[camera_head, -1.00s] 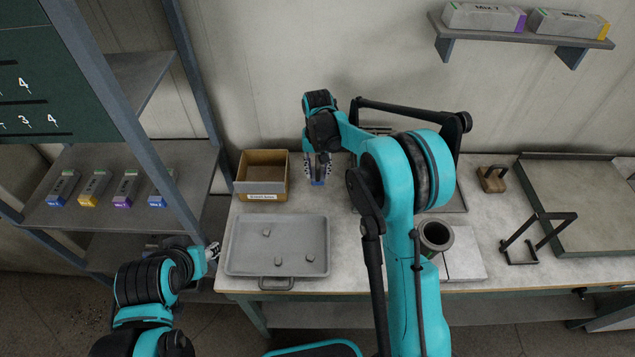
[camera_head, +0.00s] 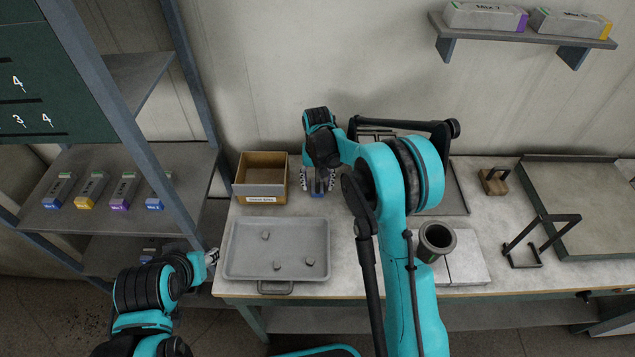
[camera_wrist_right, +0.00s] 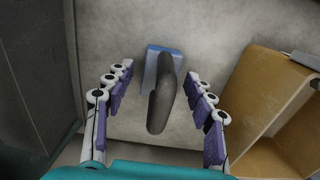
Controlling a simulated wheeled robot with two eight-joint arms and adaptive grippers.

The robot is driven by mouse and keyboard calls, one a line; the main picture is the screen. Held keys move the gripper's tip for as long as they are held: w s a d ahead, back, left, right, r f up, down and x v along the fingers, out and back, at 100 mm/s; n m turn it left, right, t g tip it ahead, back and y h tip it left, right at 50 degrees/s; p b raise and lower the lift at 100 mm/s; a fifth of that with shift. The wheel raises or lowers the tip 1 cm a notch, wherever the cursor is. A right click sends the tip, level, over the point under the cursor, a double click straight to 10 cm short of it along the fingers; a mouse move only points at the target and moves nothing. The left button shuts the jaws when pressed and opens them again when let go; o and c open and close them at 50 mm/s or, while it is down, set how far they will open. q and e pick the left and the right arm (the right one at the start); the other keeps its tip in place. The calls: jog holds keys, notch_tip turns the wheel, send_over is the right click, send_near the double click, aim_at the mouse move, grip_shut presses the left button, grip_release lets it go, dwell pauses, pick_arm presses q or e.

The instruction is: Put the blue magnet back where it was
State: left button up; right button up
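The blue magnet (camera_wrist_right: 163,65) stands on the grey worktop, with a dark rounded handle (camera_wrist_right: 162,100) on top. In the head view only a bit of its blue (camera_head: 317,193) shows under my right gripper (camera_head: 318,184). In the right wrist view the fingers of my right gripper (camera_wrist_right: 158,105) are spread on both sides of the handle, with gaps between them and it. My left gripper (camera_head: 212,257) is low beside the left edge of the grey tray; its fingers are too small to read.
An open cardboard box (camera_head: 262,190) stands just left of my right gripper. The grey tray (camera_head: 240,268) in front holds several small lumps. A dark cylinder (camera_head: 436,240), a wooden-based block (camera_head: 494,181) and a large shallow tray (camera_head: 590,245) are to the right.

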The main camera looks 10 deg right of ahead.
jog(key=shift+r, duration=0.35)
notch_tip(320, 180, up, 11)
jog(key=p, duration=0.3)
jog(key=shift+r, duration=0.2)
jog(key=s+d+r+n+t, duration=0.1)
jog(key=s+r+t, duration=0.15)
jog(key=s, duration=0.45)
jog(key=s+d+r+t, duration=0.1)
jog(key=s+d+r, duration=0.1)
jog(key=s+r, duration=0.3)
jog(key=s+d+r+n+t, duration=0.1)
jog(key=s+r+t, duration=0.1)
jog(key=s, duration=0.6)
jog(key=s+f+t, duration=0.1)
jog(key=s+f, duration=0.2)
jog(key=s, duration=0.4)
jog(key=shift+s+d+t, duration=0.15)
jog(key=shift+d+t, duration=0.2)
jog(key=shift+d, duration=0.1)
